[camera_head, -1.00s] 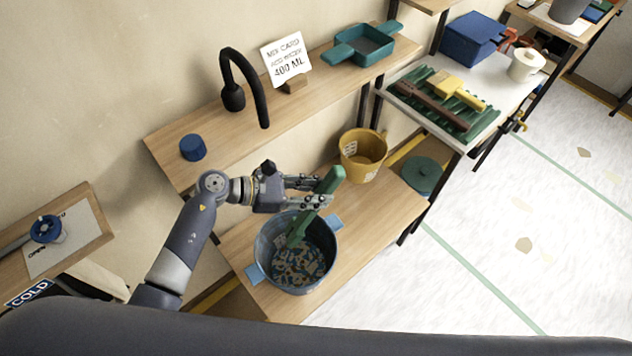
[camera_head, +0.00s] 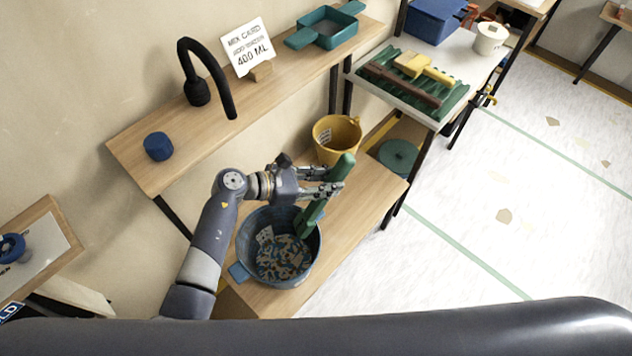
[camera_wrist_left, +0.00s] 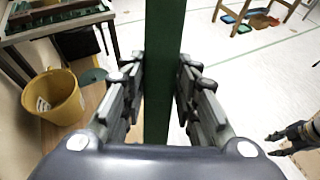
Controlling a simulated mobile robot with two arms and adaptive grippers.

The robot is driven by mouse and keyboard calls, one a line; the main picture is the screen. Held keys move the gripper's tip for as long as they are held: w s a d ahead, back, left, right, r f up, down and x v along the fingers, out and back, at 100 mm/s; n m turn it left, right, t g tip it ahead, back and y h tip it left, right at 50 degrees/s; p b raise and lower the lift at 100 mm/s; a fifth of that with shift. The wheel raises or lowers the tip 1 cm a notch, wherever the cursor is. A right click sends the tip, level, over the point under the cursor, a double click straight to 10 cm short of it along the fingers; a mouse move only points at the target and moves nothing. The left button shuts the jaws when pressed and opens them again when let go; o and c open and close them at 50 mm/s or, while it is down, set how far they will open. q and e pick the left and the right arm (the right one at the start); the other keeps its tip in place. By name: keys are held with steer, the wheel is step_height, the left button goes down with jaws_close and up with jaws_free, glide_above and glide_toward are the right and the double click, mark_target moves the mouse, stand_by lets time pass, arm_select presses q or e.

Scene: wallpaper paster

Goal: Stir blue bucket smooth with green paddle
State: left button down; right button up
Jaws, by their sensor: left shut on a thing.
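The blue bucket (camera_head: 242,245) stands on the low wooden shelf, with lumpy blue, tan and dark bits (camera_head: 281,258) in its bottom. My left gripper (camera_head: 332,182) is shut on the green paddle (camera_head: 312,214), just above the bucket's right rim. The paddle is tilted, its lower end at the inside right of the bucket; whether it touches the contents I cannot tell. In the left wrist view the green paddle (camera_wrist_left: 163,70) stands upright between the two fingers (camera_wrist_left: 158,88). A dark gripper (camera_wrist_left: 295,135) shows at the right edge of that view, likely my right one.
A yellow bucket (camera_head: 336,138) stands behind the blue one, near a green round lid (camera_head: 398,156). The upper shelf (camera_head: 185,140) holds a black faucet (camera_head: 205,75), a blue cup-like piece (camera_head: 158,146), a card (camera_head: 249,48) and a teal tray (camera_head: 327,28). Open floor lies right.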

arm_select(q)
steer(key=shift+b+x, duration=0.3)
steer(key=shift+x, duration=0.7)
steer(key=shift+a+f+b, duration=0.35)
steer(key=shift+f+b, duration=0.25)
steer(key=shift+f, duration=0.1)
steer(key=a+f+b, duration=0.1)
steer(key=f+b, duration=0.1)
steer(key=a+f+b, duration=0.1)
steer(key=f+b, duration=0.2)
steer(key=s+a+f+b, duration=0.1)
steer(key=f+b, duration=0.1)
steer(key=shift+a+f, duration=0.1)
steer(key=shift+f, duration=0.25)
steer(key=b, duration=0.7)
glide_above(297, 230)
steer(key=w+d, duration=0.1)
steer(key=d, duration=0.3)
steer(key=f, duration=0.6)
steer(key=shift+w+a, duration=0.2)
steer(key=a+f+b, duration=0.1)
steer(key=f+b, duration=0.1)
steer(key=a+f+b, duration=0.1)
steer(key=f+b, duration=0.3)
steer(key=f, duration=0.1)
steer(key=shift+s+a, duration=0.4)
steer(key=shift+a+f+b, duration=0.3)
steer(key=shift+f+b, duration=0.25)
steer(key=shift+b, duration=0.35)
steer(key=shift+s, duration=0.1)
